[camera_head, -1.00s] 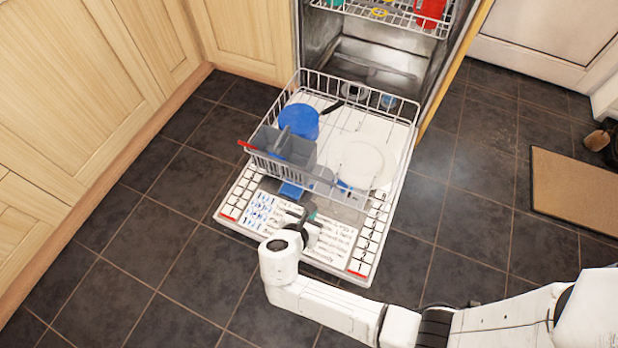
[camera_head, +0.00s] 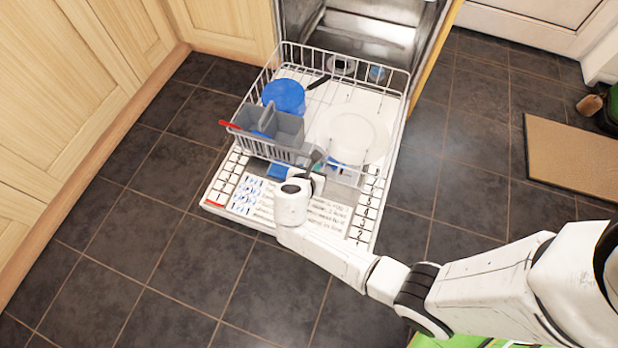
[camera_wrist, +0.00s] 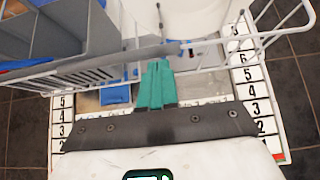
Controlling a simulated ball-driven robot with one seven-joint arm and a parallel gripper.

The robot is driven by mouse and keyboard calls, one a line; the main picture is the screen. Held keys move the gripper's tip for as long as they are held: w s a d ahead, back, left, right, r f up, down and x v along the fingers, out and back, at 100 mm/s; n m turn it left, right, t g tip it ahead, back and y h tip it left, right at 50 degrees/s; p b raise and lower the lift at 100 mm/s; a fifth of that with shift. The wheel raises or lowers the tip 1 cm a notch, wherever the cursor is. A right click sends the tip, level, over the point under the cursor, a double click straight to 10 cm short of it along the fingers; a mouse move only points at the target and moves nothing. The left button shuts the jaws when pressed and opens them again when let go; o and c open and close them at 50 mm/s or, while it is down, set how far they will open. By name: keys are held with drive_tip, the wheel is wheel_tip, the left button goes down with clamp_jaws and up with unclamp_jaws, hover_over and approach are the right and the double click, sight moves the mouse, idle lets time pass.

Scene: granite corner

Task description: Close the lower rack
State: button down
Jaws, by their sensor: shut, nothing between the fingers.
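The lower rack (camera_head: 392,110) is a white wire basket, pulled out over the open dishwasher door (camera_head: 228,205). It holds a grey cutlery basket (camera_head: 285,128), a blue cup (camera_head: 284,95) and a white plate (camera_head: 352,135). My gripper (camera_head: 314,160) is at the rack's front side, shut and empty. In the wrist view the green fingertips of my gripper (camera_wrist: 157,66) point at the front wire rim of the lower rack (camera_wrist: 225,68). They overlap the rim there, but I cannot tell whether they touch it.
The dishwasher cavity (camera_head: 370,30) is open behind the rack. Wooden cabinets (camera_head: 75,75) stand at the left. Dark floor tiles (camera_head: 180,270) are clear in front of the door. A brown mat (camera_head: 570,150) lies at the right.

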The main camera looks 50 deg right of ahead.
drive_tip(key=shift+w+d+f, duration=0.1)
drive_tip(key=shift+w+d, duration=0.05)
drive_tip(key=shift+d, duration=0.4)
